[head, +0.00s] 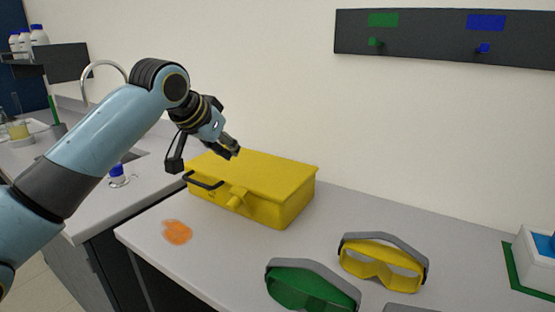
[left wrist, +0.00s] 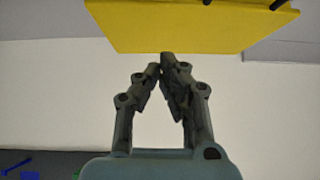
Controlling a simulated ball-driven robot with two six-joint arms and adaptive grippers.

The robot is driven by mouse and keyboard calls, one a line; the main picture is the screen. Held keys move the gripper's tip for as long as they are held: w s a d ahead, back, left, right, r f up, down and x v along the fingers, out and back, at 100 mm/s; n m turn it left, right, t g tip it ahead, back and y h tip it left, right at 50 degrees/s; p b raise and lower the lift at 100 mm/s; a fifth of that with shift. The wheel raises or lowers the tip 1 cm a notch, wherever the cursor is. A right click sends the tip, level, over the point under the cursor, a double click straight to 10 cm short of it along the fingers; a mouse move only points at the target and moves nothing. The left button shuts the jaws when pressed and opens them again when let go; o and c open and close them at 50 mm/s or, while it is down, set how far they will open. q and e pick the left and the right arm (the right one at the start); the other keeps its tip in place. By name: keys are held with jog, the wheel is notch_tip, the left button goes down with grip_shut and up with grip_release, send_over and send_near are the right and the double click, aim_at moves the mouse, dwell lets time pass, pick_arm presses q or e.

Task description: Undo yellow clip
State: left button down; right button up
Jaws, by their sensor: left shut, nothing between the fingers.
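A closed yellow box (head: 255,180) stands on the grey bench, with a black handle (head: 203,182) and a yellow clip (head: 237,199) on its front side. The clip juts out from the front wall; its exact latch state is too small to tell. My left gripper (head: 231,150) is shut and empty, close to the box's back left top edge in the head view. In the left wrist view my left gripper (left wrist: 162,64) has its fingertips together, near the edge of the yellow box (left wrist: 175,25). The clip cannot be made out in that view. My right gripper is out of view.
An orange spill (head: 177,232) lies in front of the box. Green goggles (head: 312,287) and yellow goggles (head: 384,263) lie to the right. A white container (head: 535,262) stands at the right edge. A dark board (head: 440,42) hangs on the wall.

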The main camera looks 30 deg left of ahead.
aim_at(248, 188)
pick_arm(q)
jog(key=shift+g, duration=0.3)
jog(key=x, duration=0.3)
jog(key=d+x, duration=0.1)
jog(key=x, duration=0.6)
jog(key=shift+s+d+f, duration=0.15)
jog(key=shift+f, duration=0.05)
jog(key=s, duration=0.1)
jog(key=s+p, duration=0.1)
jog(key=s, duration=0.1)
jog(key=shift+s+a+f+h+p, duration=0.25)
jog(key=shift+f+h+p, duration=0.05)
jog(key=shift+f+p, duration=0.1)
jog(key=shift+s, duration=0.25)
jog(key=shift+f, duration=0.2)
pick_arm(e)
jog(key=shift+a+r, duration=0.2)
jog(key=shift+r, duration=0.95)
